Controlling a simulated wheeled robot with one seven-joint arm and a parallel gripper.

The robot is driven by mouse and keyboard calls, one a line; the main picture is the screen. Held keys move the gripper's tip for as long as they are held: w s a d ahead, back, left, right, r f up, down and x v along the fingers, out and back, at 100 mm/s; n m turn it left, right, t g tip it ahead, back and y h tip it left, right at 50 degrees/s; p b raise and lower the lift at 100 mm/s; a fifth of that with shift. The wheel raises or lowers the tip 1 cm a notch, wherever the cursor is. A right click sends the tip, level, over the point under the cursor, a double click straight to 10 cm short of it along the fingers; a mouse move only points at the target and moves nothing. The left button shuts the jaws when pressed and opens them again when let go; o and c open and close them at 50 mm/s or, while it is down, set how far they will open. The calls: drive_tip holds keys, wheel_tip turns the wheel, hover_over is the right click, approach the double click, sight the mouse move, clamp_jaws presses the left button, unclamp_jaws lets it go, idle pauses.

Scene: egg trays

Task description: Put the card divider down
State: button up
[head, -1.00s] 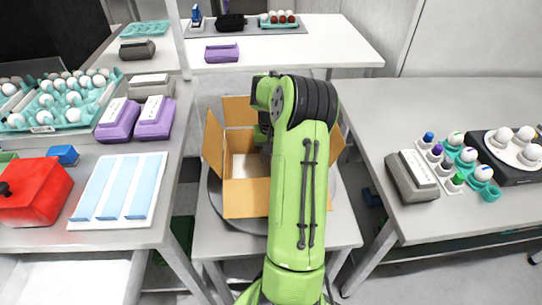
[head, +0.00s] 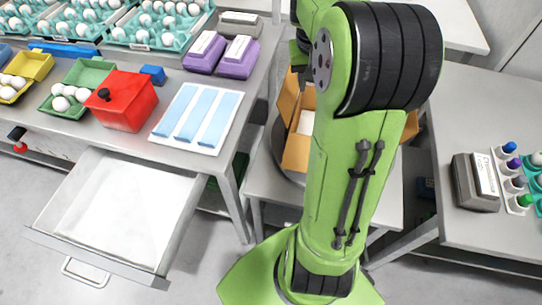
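I cannot make out a card divider for certain in the head view. An open cardboard box (head: 297,150) stands on the small centre table, largely hidden behind my green arm. A pale patch shows inside the box, and I cannot tell whether it is the box floor or a card. My gripper is hidden behind my arm or out of the picture, so what it holds does not show.
An open, empty-looking drawer (head: 125,215) juts out below the left table. That table carries a white mat with blue strips (head: 196,118), a red box (head: 125,101), purple boxes (head: 237,58) and egg trays. A grey box (head: 476,182) sits on the right table.

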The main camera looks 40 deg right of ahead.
drive_tip(key=s+a+r+n+t, duration=0.1)
drive_tip(key=s+a+r+n, duration=0.15)
drive_tip(key=a, duration=0.45)
drive_tip(key=s+a+r+n+t, duration=0.15)
drive_tip(key=s+a, duration=0.25)
drive_tip(key=a, duration=0.4)
drive_tip(key=s+a+f+n+t+y, duration=0.1)
drive_tip(key=s+a+f+n+t, duration=0.1)
drive_tip(key=s+a, duration=0.5)
drive_tip(key=shift+s+a+y, duration=0.25)
drive_tip(key=shift+s+y, duration=0.15)
drive_tip(key=shift+s, duration=0.15)
